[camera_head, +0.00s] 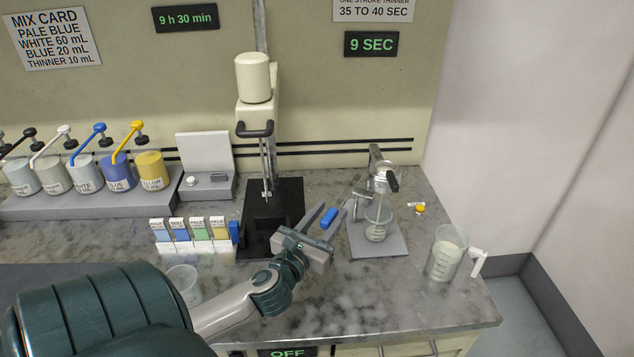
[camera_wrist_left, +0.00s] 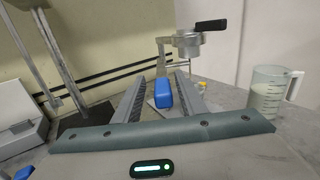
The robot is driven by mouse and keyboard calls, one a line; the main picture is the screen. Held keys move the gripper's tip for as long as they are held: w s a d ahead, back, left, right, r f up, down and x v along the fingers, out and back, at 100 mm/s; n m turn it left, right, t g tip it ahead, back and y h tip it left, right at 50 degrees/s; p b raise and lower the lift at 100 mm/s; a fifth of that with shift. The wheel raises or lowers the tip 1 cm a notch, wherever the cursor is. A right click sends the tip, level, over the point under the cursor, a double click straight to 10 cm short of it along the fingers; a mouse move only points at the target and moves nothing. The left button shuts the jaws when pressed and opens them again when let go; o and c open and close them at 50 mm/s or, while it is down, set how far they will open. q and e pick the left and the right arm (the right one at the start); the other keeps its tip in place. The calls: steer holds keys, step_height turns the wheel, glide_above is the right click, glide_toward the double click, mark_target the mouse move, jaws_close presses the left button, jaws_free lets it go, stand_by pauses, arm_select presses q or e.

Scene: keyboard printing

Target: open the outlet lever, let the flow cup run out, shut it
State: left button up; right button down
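The metal flow cup (camera_head: 382,170) is held on a stand over a grey base plate (camera_head: 368,246), with a dark lever (camera_head: 392,182) at its front. It also shows in the left wrist view (camera_wrist_left: 187,43), where a black lever (camera_wrist_left: 210,25) sticks out to the right. A small beaker (camera_head: 376,230) with pale liquid stands below the cup. My left gripper (camera_head: 326,216) is open, left of the stand and apart from the lever. A blue block (camera_wrist_left: 162,94) appears between its fingers; contact cannot be told. My right gripper is out of view.
A timer display (camera_head: 371,44) reads 9 SEC. A measuring jug (camera_head: 445,252) with pale liquid stands near the right counter edge. A mixer (camera_head: 255,80) stands behind left. A clear cup (camera_head: 184,284) and a rack of test cards (camera_head: 195,248) are at the left.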

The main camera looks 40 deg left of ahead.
arm_select(q)
steer(key=b+v, duration=0.1)
steer(key=v, duration=0.3)
steer(key=b+v, duration=0.1)
steer(key=v, duration=0.3)
steer(key=shift+f+b, duration=0.2)
steer(key=shift+b, duration=0.15)
steer(key=p+v, duration=0.2)
steer(key=v, duration=0.7)
steer(key=shift+s+p, duration=0.2)
steer(key=shift+p, duration=0.15)
steer(key=shift+r, duration=0.15)
stand_by(5.5)
